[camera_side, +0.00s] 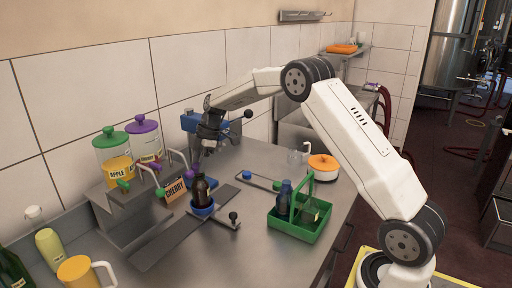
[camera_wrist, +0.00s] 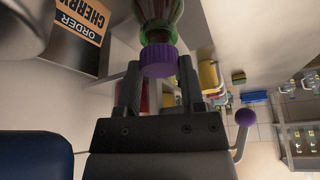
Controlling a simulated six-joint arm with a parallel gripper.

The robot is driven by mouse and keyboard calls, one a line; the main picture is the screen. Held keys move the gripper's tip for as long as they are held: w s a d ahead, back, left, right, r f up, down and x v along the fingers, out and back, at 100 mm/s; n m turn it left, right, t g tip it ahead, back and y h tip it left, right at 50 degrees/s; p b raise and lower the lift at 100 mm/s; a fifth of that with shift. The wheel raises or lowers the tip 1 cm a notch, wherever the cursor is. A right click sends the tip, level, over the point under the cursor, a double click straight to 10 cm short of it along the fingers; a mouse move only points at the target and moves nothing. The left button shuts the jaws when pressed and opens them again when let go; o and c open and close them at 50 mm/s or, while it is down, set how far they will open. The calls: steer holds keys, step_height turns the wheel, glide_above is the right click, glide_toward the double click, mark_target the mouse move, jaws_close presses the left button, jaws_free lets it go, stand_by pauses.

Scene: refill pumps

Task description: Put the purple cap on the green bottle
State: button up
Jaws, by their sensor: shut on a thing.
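In the wrist view the purple cap (camera_wrist: 158,60) sits between the fingers of my gripper (camera_wrist: 158,85), which is shut on it. The neck of a green bottle (camera_wrist: 160,20) with dark red contents is right at the cap. I cannot tell whether the cap is seated or just held against the mouth. In the side view my gripper (camera_side: 206,150) points down above this bottle (camera_side: 200,190), which looks dark and stands upright in a blue cup (camera_side: 202,211). The cap cannot be made out there.
A CHERRY order sign (camera_side: 175,190) stands close on the left, beside the dispenser (camera_side: 130,200) with its jars. A green caddy (camera_side: 298,232) holding bottles is at the right. A lidded orange-topped pot (camera_side: 323,166) stands behind it.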

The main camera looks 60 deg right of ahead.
steer(key=shift+f, duration=0.2)
steer(key=o, duration=1)
steer(key=shift+r, duration=0.1)
steer(key=shift+r, duration=3.45)
